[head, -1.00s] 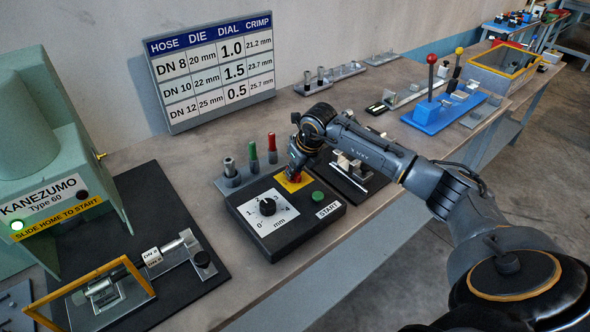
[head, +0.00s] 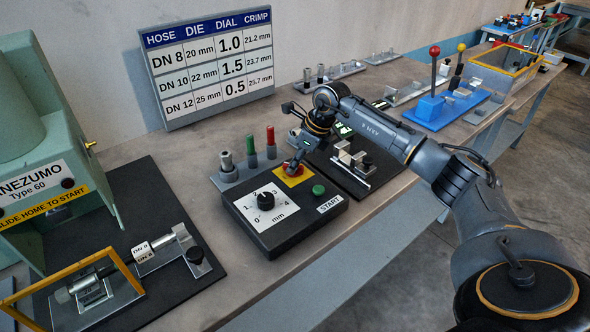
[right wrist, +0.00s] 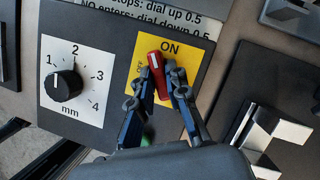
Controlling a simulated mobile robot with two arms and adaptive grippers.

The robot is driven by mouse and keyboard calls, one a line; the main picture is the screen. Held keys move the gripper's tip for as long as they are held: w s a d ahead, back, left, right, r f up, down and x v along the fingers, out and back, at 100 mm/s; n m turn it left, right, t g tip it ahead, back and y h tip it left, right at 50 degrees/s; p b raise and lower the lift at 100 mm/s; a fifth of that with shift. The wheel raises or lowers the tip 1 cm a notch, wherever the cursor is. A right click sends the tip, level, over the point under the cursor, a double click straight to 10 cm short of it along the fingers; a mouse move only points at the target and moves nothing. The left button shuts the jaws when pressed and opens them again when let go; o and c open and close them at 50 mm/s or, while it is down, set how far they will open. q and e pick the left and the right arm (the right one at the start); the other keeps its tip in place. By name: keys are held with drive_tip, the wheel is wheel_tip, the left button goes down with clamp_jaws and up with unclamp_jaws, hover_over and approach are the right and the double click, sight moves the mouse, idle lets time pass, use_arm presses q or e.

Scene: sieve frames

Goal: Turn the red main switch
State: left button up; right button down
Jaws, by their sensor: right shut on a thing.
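The red main switch (right wrist: 157,74) sits on a yellow plate (right wrist: 178,77) marked ON at its top, on the black control box. My right gripper (right wrist: 161,88) is shut on its handle, a finger on each side. The handle's white-marked end points up and slightly left in the right wrist view, left of the ON word. In the head view my right gripper (head: 291,167) reaches down onto the yellow plate (head: 296,180) and covers much of the switch. My left gripper is not in view.
The box also has a dial (head: 265,201) marked in mm and a green START button (head: 319,190). Green and red pegs (head: 270,142) stand behind it. A press (head: 45,150) stands left. A metal fixture (head: 350,157) lies close right.

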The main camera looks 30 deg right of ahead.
drive_tip(key=n+b, duration=0.1)
drive_tip(key=n, duration=0.1)
drive_tip(key=n+g+y+b, duration=0.1)
drive_tip(key=n, duration=0.2)
drive_tip(key=shift+w+d+g+y+b, duration=0.1)
drive_tip(key=shift+w+g+y+b, duration=0.1)
drive_tip(key=shift+g+y+b, duration=0.1)
drive_tip(key=n+g+b, duration=0.1)
drive_tip(key=n, duration=0.2)
drive_tip(key=shift+n, duration=0.4)
drive_tip(key=shift+w+n+g+b, duration=0.1)
drive_tip(key=shift+n+g+b, duration=0.5)
drive_tip(key=shift+n, duration=0.7)
drive_tip(key=c, duration=1.3)
unclamp_jaws()
drive_tip(key=v, duration=1.2)
drive_tip(key=shift+w+d, duration=0.1)
drive_tip(key=shift+d, duration=0.1)
